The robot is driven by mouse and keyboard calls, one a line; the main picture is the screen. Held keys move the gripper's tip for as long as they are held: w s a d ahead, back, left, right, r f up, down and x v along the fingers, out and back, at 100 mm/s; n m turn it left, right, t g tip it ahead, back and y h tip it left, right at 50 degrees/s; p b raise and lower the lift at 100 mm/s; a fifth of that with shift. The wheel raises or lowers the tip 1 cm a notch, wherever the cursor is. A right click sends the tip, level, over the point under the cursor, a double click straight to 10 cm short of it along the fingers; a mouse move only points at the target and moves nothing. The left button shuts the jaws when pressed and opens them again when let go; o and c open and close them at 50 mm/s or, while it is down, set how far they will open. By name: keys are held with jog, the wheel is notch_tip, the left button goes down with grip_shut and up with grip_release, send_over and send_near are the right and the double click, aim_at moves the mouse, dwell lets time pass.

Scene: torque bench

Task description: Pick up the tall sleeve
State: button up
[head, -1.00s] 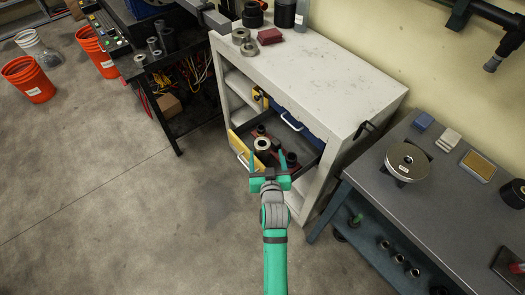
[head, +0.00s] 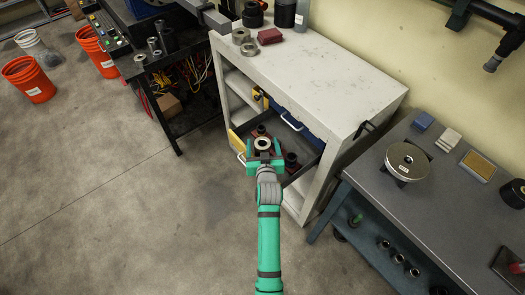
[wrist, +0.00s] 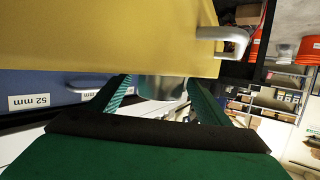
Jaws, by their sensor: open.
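A grey metal sleeve with a ring-shaped top (head: 262,143) stands in the open drawer (head: 239,146) of the white cabinet, among darker parts. I take it to be the tall sleeve, though its lower body is hidden. My green gripper (head: 263,150) is open at the drawer, its fingers on either side of the sleeve's top in the head view. I cannot tell their height relative to it. In the wrist view, a greyish rounded surface shows between the open fingers (wrist: 160,95); contact is not visible.
The drawer's yellow front (wrist: 90,35) fills the top of the wrist view, close to my gripper. A blue drawer front (wrist: 50,88) labelled 52 mm is beside it. Dark parts (head: 291,159) stand in the drawer.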

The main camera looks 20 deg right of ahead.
jog(key=c, duration=1.8)
jog(key=shift+r, duration=0.3)
grip_shut()
